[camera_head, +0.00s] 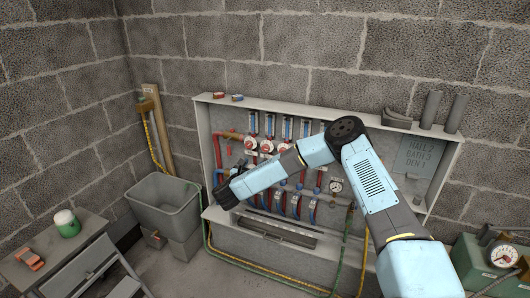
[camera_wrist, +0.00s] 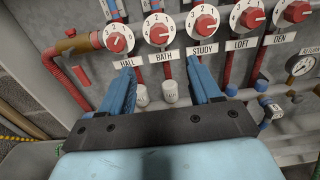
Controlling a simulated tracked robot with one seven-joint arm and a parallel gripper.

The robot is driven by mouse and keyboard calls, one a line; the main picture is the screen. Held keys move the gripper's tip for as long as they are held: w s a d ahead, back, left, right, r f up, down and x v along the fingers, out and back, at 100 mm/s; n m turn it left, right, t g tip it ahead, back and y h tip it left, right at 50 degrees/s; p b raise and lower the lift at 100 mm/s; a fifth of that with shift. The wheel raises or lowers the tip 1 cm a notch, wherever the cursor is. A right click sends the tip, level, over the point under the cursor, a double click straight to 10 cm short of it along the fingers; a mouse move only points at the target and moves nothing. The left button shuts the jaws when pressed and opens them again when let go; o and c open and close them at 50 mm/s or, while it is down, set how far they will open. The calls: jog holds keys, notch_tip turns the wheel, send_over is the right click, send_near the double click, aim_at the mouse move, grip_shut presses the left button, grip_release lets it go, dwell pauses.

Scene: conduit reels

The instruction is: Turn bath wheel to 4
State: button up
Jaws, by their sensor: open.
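The bath wheel (camera_wrist: 160,30) is a white numbered dial with a red centre, above a plate reading BATH (camera_wrist: 164,57) in the wrist view. Its setting is too small to read surely. My gripper (camera_wrist: 162,66) is open, its two blue fingers spread below the BATH plate, with nothing between them but part of the panel and two white caps. The fingers appear apart from the wheel. In the head view my gripper (camera_head: 223,191) is at the left end of the manifold cabinet; its fingers are hard to make out there.
The hall wheel (camera_wrist: 118,38) and study wheel (camera_wrist: 203,21) flank the bath wheel closely. The loft wheel (camera_wrist: 247,15) and a gauge (camera_wrist: 301,65) are farther right. A brass fitting (camera_wrist: 78,43) is at left. A grey bin (camera_head: 163,202) stands left of the cabinet (camera_head: 205,140).

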aim_at(265, 150)
jog(key=x, duration=1.3)
jog(key=shift+c, duration=0.3)
